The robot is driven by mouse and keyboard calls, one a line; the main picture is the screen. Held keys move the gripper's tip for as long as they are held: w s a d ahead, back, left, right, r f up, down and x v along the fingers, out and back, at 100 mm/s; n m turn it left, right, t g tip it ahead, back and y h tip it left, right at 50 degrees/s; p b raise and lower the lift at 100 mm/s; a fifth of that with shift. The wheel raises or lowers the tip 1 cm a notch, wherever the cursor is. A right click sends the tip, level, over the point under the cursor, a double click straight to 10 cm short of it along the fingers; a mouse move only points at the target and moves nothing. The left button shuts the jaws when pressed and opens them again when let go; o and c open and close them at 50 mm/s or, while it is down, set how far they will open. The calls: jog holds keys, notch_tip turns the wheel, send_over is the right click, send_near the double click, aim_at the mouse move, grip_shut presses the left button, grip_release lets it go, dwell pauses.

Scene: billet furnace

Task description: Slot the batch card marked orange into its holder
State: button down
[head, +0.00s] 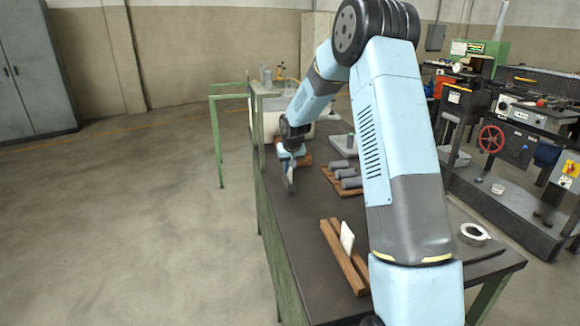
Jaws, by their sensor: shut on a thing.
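My gripper (289,180) points down at the left edge of the dark table, near its far half. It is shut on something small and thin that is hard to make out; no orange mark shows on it. A wooden holder (338,254) with two long parallel rails lies on the near part of the table.
Several grey cylinders (348,172) lie on a wooden tray to the right of my gripper. A brown wooden piece (305,158) sits just behind it. Machines (520,130) stand beyond on the right.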

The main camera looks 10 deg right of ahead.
jog(key=shift+f, duration=0.7)
jog(key=c, duration=1.1)
grip_release()
jog(key=shift+r, duration=0.1)
jog(key=v, duration=1.3)
jog(key=shift+r, duration=0.2)
jog(key=shift+s, duration=0.1)
